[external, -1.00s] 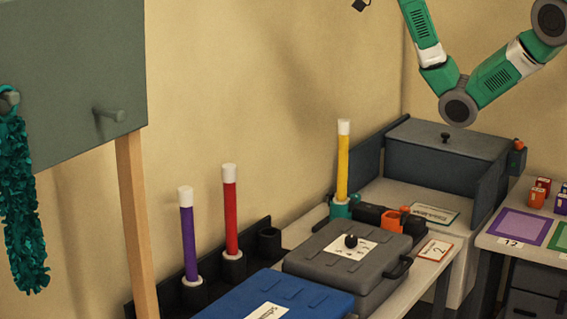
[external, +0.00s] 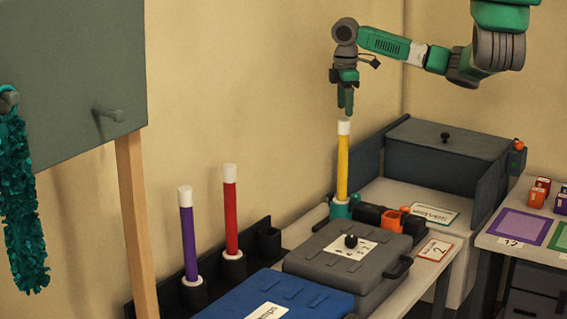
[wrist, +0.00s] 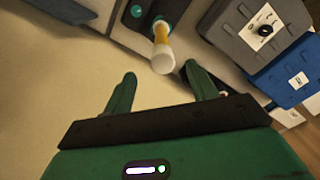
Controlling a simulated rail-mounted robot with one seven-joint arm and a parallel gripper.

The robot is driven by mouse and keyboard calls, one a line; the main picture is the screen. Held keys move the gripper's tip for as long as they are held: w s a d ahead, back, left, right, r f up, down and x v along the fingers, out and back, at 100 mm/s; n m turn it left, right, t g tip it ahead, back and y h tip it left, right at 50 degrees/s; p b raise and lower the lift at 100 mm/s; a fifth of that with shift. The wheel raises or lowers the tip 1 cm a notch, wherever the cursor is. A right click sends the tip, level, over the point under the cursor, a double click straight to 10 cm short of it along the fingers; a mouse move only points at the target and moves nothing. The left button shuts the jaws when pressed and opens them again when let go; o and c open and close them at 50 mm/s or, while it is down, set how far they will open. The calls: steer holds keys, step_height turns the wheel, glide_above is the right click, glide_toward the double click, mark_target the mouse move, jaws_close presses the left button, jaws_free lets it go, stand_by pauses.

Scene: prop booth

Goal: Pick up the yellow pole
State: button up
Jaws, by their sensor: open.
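The yellow pole (external: 343,166) has a white cap and stands upright in a teal holder (external: 341,209) in the external view. In the wrist view the yellow pole (wrist: 161,37) shows its white cap towards me, just beyond and between my fingertips. My gripper (external: 345,112) points down above the pole's white top, close to it. In the wrist view my gripper (wrist: 160,80) has its two green fingers apart with nothing between them. Whether the fingertips overlap the cap in height is hard to tell.
A purple pole (external: 189,238) and a red pole (external: 231,214) stand in dark holders to the left. A grey case (external: 320,252) and a blue case (external: 300,297) lie in front. A dark box (external: 440,160) stands to the right. The wall is close behind.

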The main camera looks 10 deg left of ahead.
mark_target(341, 122)
steer(key=f, duration=0.6)
steer(key=shift+s, duration=0.2)
steer(key=shift+a+r, duration=0.1)
jaws_close()
